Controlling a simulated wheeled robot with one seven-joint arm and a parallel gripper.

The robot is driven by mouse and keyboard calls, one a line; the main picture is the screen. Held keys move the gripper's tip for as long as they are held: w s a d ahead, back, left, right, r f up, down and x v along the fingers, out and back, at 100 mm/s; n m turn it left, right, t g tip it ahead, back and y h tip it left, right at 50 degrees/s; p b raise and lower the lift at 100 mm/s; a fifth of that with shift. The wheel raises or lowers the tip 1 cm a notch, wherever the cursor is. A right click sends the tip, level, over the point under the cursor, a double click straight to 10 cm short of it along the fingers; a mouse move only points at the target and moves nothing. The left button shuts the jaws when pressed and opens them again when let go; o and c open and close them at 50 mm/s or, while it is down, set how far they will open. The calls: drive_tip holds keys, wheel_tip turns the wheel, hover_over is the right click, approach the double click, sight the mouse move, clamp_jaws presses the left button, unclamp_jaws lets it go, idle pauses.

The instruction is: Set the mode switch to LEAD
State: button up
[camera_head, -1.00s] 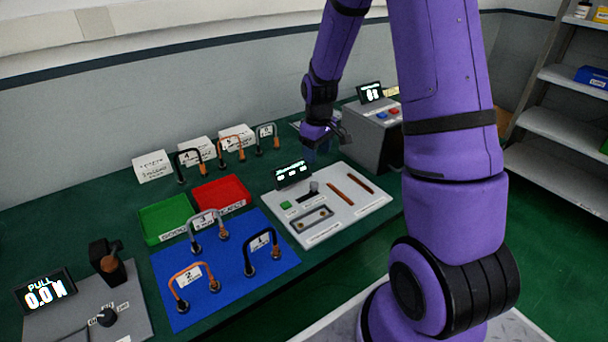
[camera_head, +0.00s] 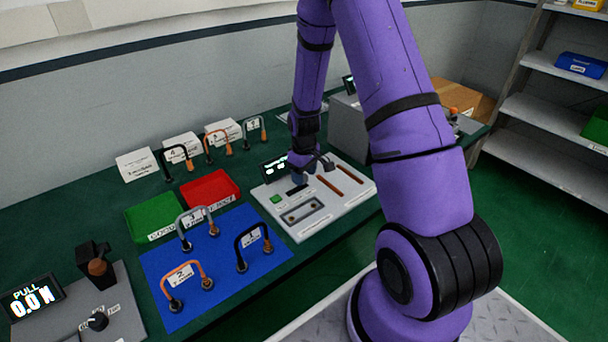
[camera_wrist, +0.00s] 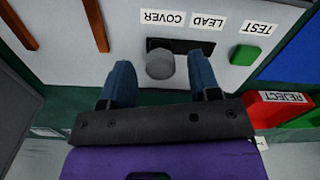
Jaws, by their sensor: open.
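The mode switch is a grey round knob (camera_wrist: 160,66) in a dark slot on the white panel (camera_head: 335,208). In the wrist view it sits at the slot's left end, by the COVER label (camera_wrist: 163,17). The LEAD label (camera_wrist: 207,22) is to its right, beside the slot's other part. My gripper (camera_wrist: 161,76) is open, with one blue finger on each side of the knob. Small gaps show between knob and fingers; the height difference is unclear. In the head view my gripper (camera_head: 303,174) is low over the panel's back and hides the knob.
A green TEST button (camera_wrist: 245,55) is right of the switch in the wrist view. A small display (camera_head: 275,167) stands behind the panel. Two brown strips (camera_head: 341,174) lie on its right. Red (camera_head: 208,189) and green (camera_head: 150,217) trays and a blue mat (camera_head: 200,275) are left.

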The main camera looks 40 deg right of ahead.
sight(291, 193)
drive_tip(key=shift+f, duration=0.25)
clamp_jaws()
drive_tip(key=shift+a, duration=2.45)
unclamp_jaws()
drive_tip(key=shift+a, duration=0.15)
drive_tip(key=shift+r, duration=0.15)
wheel_tip(291, 193, up, 11)
drive_tip(key=shift+f, duration=0.2)
